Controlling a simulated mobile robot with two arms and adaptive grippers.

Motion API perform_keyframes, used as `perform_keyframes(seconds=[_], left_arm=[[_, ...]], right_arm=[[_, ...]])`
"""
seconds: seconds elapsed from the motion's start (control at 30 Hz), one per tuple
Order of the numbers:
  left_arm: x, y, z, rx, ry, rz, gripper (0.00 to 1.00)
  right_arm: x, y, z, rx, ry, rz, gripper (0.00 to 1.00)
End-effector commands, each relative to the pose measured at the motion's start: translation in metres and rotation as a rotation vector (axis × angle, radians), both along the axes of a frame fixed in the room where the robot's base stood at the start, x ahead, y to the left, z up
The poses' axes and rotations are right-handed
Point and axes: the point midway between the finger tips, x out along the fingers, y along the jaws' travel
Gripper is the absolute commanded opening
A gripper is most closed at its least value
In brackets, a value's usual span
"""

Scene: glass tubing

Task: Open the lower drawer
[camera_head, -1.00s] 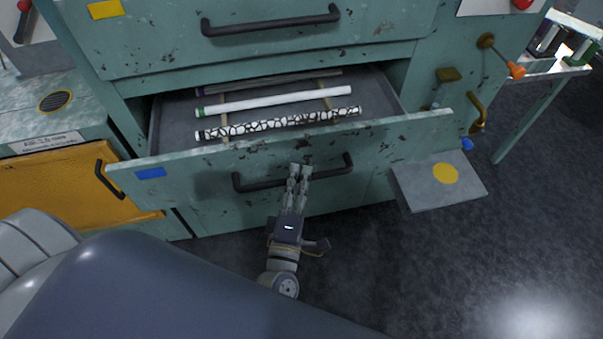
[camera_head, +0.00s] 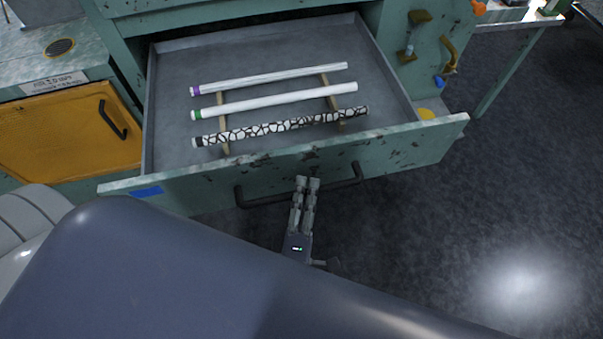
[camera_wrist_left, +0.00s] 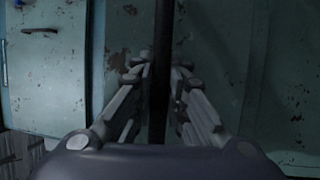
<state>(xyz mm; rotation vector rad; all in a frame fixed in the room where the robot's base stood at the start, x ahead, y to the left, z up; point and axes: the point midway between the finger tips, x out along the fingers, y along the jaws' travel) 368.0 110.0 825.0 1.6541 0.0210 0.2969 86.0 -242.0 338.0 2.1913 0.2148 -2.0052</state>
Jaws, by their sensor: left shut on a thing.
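The lower drawer (camera_head: 400,150) is pulled well out of the teal cabinet, with its grey inside showing. Its dark bar handle (camera_head: 262,200) runs along the front panel. My left gripper (camera_head: 308,182) is at the middle of the handle, shut on it. In the left wrist view the dark handle (camera_wrist_left: 161,60) passes between the two fingers (camera_wrist_left: 160,78). In the drawer a purple-ended white tube (camera_head: 270,78), a green-ended white tube (camera_head: 275,100) and a black-and-white patterned tube (camera_head: 280,126) lie across two wooden strips. My right gripper is not in view.
An orange-yellow door (camera_head: 70,130) with a dark handle is on the left cabinet. Brass fittings (camera_head: 450,55) are on the cabinet's right side. The dark floor (camera_head: 520,180) at the right is clear.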

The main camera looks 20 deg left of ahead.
Motion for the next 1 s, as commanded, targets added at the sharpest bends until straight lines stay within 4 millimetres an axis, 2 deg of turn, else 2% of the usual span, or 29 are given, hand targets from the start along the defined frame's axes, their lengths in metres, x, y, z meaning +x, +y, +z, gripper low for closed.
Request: perform_keyframes(seconds=[0.23, 0.43, 0.7, 0.73, 0.8, 0.83, 1.0], left_arm=[[-0.018, -0.012, -0.002, 0.000, 0.004, -0.002, 0.00], [-0.022, -0.015, -0.001, 0.000, 0.003, -0.001, 0.00], [-0.022, -0.015, -0.001, 0.000, 0.003, -0.001, 0.00], [-0.022, -0.015, -0.001, 0.000, 0.003, -0.001, 0.16], [-0.021, -0.015, -0.001, 0.000, 0.002, 0.000, 0.32], [-0.021, -0.015, -0.001, 0.000, 0.002, 0.000, 0.35], [-0.021, -0.014, 0.000, 0.000, 0.001, 0.001, 0.35]], right_arm=[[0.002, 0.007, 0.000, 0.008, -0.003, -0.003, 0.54], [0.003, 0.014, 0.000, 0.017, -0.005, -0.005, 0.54], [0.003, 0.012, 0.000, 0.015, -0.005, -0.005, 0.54], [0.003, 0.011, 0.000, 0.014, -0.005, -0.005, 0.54], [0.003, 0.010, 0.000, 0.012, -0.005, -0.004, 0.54], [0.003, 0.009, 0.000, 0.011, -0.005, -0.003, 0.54], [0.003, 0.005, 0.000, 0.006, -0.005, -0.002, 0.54]])
